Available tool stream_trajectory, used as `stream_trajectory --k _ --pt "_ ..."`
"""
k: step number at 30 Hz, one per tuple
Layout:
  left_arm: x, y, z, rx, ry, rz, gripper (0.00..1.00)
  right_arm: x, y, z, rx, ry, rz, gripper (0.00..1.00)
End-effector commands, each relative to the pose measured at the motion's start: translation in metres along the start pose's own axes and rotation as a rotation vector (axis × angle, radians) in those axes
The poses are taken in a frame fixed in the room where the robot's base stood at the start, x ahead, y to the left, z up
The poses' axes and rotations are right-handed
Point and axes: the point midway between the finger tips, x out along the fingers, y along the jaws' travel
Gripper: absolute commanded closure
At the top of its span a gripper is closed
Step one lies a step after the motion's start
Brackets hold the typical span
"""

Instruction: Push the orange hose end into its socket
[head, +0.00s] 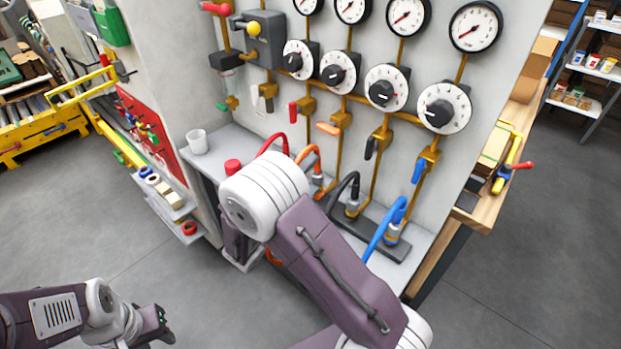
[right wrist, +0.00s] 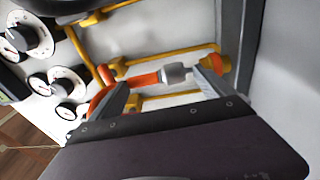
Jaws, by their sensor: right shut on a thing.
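The orange hose (head: 312,155) arches behind my right wrist in the head view, and a bit of orange shows again below the wrist. In the right wrist view the orange hose end (right wrist: 150,79), with its silver tip (right wrist: 175,73), lies between the fingers of my right gripper (right wrist: 166,82), which is shut on it. A brass-coloured fitting (right wrist: 219,64) shows just past the silver tip, partly behind a finger; I cannot tell whether they touch. In the head view my white wrist joint hides most of the right gripper. My left gripper (head: 155,326) is low at left, its jaws unclear.
The black hose (head: 345,185) and blue hose (head: 385,228) stand at the dark rail (head: 375,228), close to my right forearm. A red hose (head: 274,143) is left of the orange one. Dials, levers and pipes cover the panel. A white cup (head: 197,141) stands on the ledge.

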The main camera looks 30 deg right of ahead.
Motion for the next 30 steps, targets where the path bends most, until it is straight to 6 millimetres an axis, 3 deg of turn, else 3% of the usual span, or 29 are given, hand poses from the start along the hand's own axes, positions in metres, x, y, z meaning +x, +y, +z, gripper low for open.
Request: stream_trajectory --k 1,2,3,4,11,21,30 --pt "0.003 0.000 0.000 0.000 0.000 0.000 0.64 -0.003 -0.035 0.001 -0.026 0.012 -0.111 0.47" --pt "0.003 0.000 0.000 0.000 0.000 0.000 0.64 -0.003 -0.035 0.001 -0.026 0.012 -0.111 0.47" --pt "0.003 0.000 0.000 0.000 0.000 0.000 0.64 -0.003 -0.035 0.001 -0.026 0.012 -0.111 0.03" --pt "0.003 0.000 0.000 0.000 0.000 0.000 0.64 -0.003 -0.035 0.001 -0.026 0.012 -0.111 0.00" --pt "0.003 0.000 0.000 0.000 0.000 0.000 0.64 -0.010 -0.033 0.000 -0.025 0.013 -0.104 0.00" --pt "0.003 0.000 0.000 0.000 0.000 0.000 0.64 -0.072 -0.010 0.000 -0.009 0.010 -0.028 0.00" --pt "0.002 0.000 0.000 0.000 0.000 0.000 0.64 -0.094 0.001 0.002 -0.001 0.001 0.002 0.00"
